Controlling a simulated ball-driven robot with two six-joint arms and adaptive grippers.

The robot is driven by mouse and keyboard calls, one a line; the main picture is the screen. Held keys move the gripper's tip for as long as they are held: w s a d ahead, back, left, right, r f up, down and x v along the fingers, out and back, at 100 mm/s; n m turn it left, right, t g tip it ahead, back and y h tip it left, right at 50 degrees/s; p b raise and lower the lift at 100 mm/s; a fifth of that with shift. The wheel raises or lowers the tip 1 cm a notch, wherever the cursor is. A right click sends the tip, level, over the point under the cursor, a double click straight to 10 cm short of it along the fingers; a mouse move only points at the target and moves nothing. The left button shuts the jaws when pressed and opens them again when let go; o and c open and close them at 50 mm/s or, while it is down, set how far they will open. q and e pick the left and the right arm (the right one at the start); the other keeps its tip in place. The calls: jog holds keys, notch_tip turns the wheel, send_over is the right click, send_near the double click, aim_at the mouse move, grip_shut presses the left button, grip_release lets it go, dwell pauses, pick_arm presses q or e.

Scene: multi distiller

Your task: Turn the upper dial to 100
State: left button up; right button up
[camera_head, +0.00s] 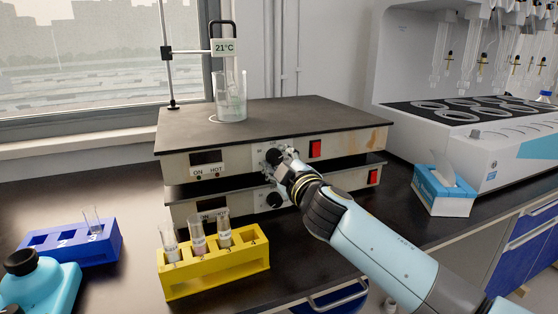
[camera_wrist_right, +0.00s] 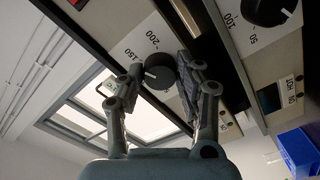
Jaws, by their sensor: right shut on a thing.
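Two hot plates are stacked on the black bench, the upper one (camera_head: 230,158) above the lower one (camera_head: 325,187). The upper dial (camera_wrist_right: 160,71) is a round black knob with a white pointer mark. My right gripper (camera_head: 279,155) reaches it from the front right and is shut on it. In the right wrist view, my right gripper's fingers (camera_wrist_right: 160,80) are on both sides of the knob. The pointer faces the left finger, just below the printed 150; any label there is hidden. The lower dial (camera_head: 274,199) is free. My left gripper is out of view.
A beaker (camera_head: 231,108) stands on the upper plate beside a stand with a 21°C display (camera_head: 224,46). A yellow rack (camera_head: 215,272) with tubes, a blue rack (camera_head: 105,241) and a turquoise bottle (camera_head: 50,285) stand at front left. A tissue box (camera_head: 443,193) is right of my arm.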

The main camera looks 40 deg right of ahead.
jog(key=n+p, duration=0.1)
jog(key=n, duration=0.5)
jog(key=n+p, duration=0.1)
jog(key=n, duration=0.5)
jog(key=shift+n+p, duration=0.3)
jog(key=shift+n, duration=0.1)
dwell(0.3)
jog(key=o, duration=1.1)
jog(key=shift+o, duration=0.2)
jog(key=shift+s+a, duration=0.1)
jog(key=shift+s, duration=0.15)
jog(key=v, duration=1.1)
jog(key=shift+s, duration=0.25)
